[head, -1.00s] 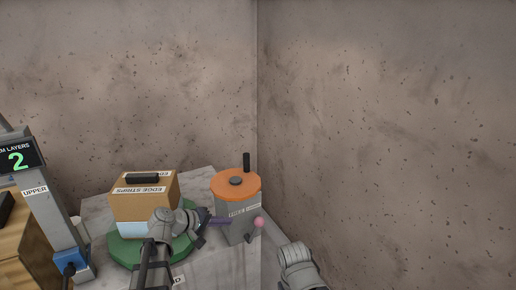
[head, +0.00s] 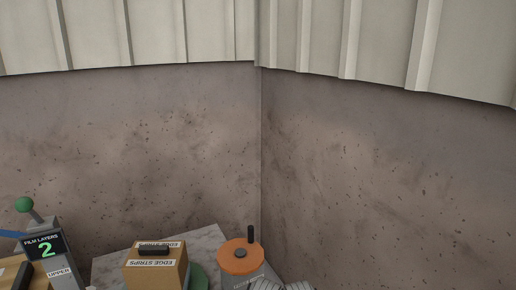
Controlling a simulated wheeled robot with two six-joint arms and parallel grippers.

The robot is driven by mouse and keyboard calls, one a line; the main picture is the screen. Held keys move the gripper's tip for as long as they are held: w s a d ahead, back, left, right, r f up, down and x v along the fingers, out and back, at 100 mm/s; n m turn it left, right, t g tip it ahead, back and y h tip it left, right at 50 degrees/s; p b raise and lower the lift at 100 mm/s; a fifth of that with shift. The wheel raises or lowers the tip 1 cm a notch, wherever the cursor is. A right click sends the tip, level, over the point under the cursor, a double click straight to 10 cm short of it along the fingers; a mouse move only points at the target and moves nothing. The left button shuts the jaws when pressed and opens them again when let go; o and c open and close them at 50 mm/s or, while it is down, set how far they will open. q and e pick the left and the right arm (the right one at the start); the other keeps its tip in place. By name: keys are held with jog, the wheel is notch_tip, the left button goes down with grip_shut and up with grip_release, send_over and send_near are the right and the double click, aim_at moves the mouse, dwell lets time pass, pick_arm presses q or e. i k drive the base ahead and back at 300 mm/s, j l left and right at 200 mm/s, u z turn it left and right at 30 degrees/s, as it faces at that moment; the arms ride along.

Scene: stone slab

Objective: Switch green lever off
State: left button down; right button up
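A lever with a green ball knob (head: 24,204) stands at the far left, on top of a grey post with a black display (head: 45,246) reading "FILM LAYERS 2". Its shaft leans up and to the left from the post head. A grey ribbed part, likely of my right arm, shows at the bottom edge below the orange-topped canister.
Walls meet behind.

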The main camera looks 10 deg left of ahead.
aim_at(25, 204)
jog(key=u, duration=1.8)
